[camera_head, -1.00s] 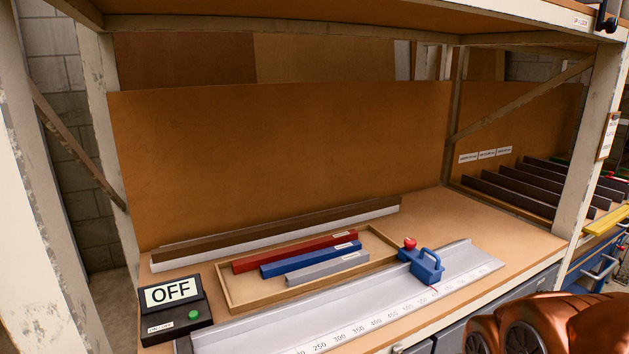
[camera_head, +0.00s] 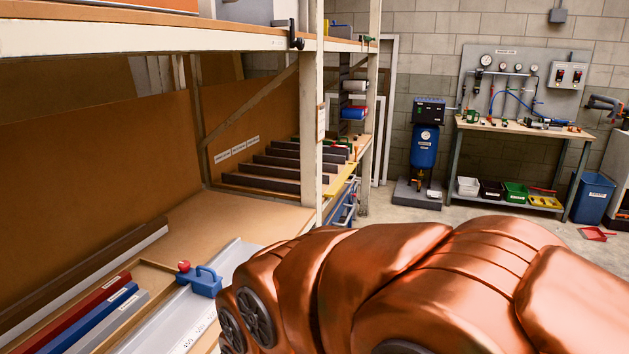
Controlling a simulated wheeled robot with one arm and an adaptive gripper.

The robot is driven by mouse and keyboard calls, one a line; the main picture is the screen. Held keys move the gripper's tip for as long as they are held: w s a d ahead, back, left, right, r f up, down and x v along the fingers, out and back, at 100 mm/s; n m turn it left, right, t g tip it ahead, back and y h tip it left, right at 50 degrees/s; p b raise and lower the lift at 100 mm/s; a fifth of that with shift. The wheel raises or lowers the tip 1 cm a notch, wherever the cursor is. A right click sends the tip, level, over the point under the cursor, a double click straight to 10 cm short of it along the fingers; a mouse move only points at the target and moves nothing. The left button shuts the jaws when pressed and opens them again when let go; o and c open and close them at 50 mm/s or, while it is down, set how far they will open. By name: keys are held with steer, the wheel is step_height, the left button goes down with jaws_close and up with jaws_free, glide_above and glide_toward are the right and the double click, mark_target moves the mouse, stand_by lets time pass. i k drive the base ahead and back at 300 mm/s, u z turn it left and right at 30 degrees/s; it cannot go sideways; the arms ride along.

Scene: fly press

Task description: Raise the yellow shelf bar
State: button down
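The yellow shelf bar (camera_head: 341,188) is a short yellow strip along the front edge of the right-hand shelf bay, just right of the white upright post. It looks level and low, at about the height of the shelf board. Part of it is hidden behind the post. My copper-coloured arm fills the lower right of the view, well in front of the bar. My gripper is not in view.
A white post (camera_head: 312,130) stands left of the bar. Several dark dividers (camera_head: 285,168) lie on the shelf behind it. A blue stop block (camera_head: 206,284) sits on the ruler at lower left. A workbench (camera_head: 520,130) stands at the back right, with open floor before it.

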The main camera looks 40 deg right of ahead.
mark_target(334, 187)
steer(key=z, duration=1.95)
steer(key=k, duration=0.5)
steer(key=z, duration=0.9)
steer(key=i, duration=2.4)
steer(key=u, duration=1.35)
steer(key=i, duration=0.9)
steer(key=u, duration=1.35)
steer(key=i, duration=0.6)
steer(key=u, duration=0.05)
